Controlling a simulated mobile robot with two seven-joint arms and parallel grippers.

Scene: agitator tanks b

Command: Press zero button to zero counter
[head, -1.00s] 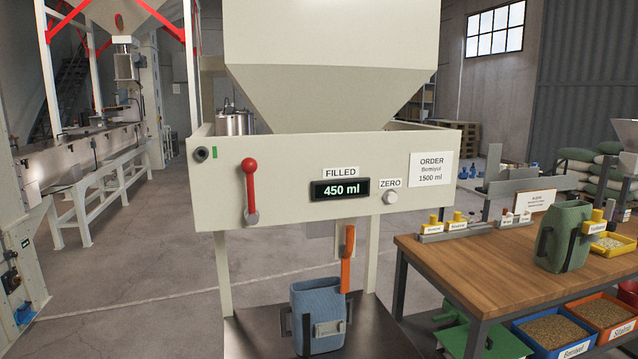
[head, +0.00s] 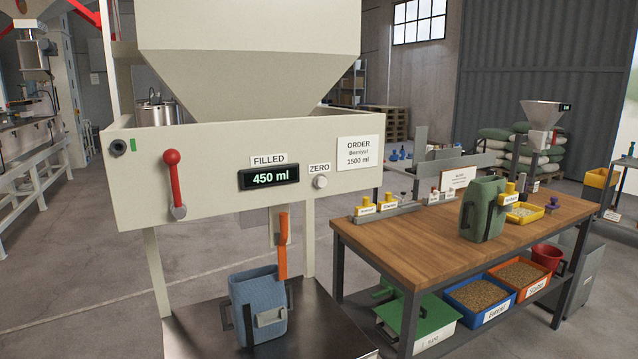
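The zero button (head: 320,182) is a small round pale knob under the ZERO label (head: 319,168) on the cream front panel (head: 220,200) of the hopper machine. A red-knobbed lever (head: 174,180) stands upright on the panel's left part. An order card (head: 359,153) right of the button reads Bemiyul 1500 ml. Neither of my grippers shows in the head view.
A blue container (head: 257,300) stands on the dark platform below the panel, beside an orange handle (head: 282,245). A wooden table (head: 420,240) at right bears a green container (head: 482,210) and yellow-topped items. Bins of grain (head: 480,293) sit beneath it. Grey floor is clear at left.

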